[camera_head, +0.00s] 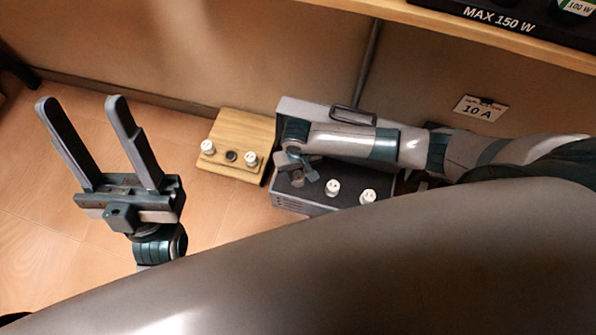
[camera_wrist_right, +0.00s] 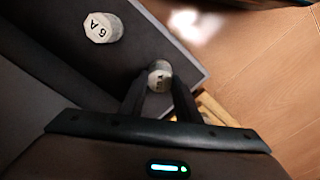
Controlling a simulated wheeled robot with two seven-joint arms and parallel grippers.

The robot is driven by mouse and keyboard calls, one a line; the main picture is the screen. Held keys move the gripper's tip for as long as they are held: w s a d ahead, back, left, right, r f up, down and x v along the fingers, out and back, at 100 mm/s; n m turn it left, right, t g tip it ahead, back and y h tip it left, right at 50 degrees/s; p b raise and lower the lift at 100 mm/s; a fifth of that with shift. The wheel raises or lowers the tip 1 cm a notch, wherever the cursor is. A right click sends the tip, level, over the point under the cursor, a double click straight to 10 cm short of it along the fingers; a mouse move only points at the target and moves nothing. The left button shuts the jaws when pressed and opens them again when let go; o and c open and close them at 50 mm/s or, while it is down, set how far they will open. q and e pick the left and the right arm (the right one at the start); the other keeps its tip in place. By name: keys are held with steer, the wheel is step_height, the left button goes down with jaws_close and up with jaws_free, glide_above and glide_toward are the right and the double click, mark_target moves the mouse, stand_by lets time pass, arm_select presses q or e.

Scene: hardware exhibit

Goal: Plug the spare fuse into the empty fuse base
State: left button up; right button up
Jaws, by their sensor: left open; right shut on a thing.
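My right gripper (camera_head: 297,168) reaches down over the left part of the open grey case (camera_head: 322,208). In the right wrist view its fingers are shut on a white fuse (camera_wrist_right: 159,70); its marking is unreadable, and I cannot tell whether it still touches the case floor. The head view hides this fuse. A wooden board (camera_head: 232,121) stands left of the case. It carries two white fuses (camera_head: 207,147) (camera_head: 251,158) with a dark, empty round fuse base (camera_head: 231,156) between them. My left gripper (camera_head: 82,100) is open and empty, left of the board.
Two more white fuses (camera_head: 333,187) (camera_head: 367,195) are in the case; the right wrist view shows one marked 6 A (camera_wrist_right: 103,27). A "10 A" card (camera_head: 480,108) is on the back panel. Wooden surface (camera_head: 50,240) left of the board is clear. A shelf edge (camera_head: 480,35) overhangs upper right.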

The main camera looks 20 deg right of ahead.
steer(key=shift+f, duration=0.2)
steer(key=o, duration=1.6)
steer(key=shift+r+p, duration=3.5)
steer(key=shift+p, duration=1.15)
